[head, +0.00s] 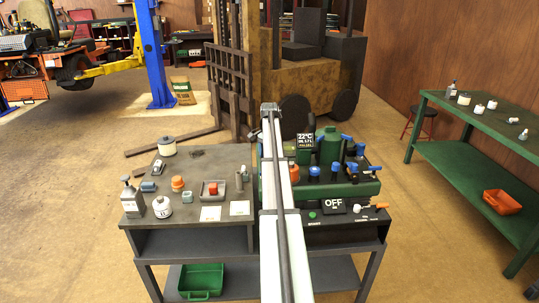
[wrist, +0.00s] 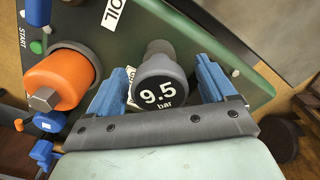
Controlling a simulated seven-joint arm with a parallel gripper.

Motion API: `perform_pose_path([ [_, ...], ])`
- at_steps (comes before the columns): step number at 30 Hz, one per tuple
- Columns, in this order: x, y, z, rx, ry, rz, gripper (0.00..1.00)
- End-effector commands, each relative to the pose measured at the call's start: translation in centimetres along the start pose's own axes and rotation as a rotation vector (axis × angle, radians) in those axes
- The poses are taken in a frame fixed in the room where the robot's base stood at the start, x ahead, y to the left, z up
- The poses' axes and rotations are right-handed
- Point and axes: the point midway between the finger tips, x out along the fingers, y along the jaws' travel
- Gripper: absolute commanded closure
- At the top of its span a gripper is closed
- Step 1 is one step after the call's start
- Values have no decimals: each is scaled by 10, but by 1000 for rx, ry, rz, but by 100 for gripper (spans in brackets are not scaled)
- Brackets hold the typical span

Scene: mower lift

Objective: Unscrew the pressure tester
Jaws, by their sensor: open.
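The pressure tester (wrist: 160,92) is a dark round gauge reading 9.5 bar in the wrist view. Its grey stem runs up to a green panel (wrist: 190,20) marked OIL. My gripper (wrist: 163,68) is open, with one blue finger on each side of the gauge. The left finger is very close to the gauge; I cannot tell whether it touches. A gap shows at the right finger. In the head view my pale arm crosses the bench, and I cannot make out the tester or my fingertips there.
An orange cylinder (wrist: 60,80) with a grey square end sits close left of the gripper. A green machine (head: 345,185) with blue-topped parts stands on the grey bench (head: 190,222). Bottles and small parts stand on its left half. A green table (head: 480,140) is at right.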

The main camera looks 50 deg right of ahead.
Motion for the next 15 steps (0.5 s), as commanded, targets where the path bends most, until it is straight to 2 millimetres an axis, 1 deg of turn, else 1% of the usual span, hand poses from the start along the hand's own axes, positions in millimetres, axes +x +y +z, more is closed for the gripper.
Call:
perform_pose_path([
  [1, 0, 0, 0, 0, 0, 0, 16],
  [2, 0, 0, 0, 0, 0, 0, 19],
  [15, 0, 0, 0, 0, 0, 0, 61],
])
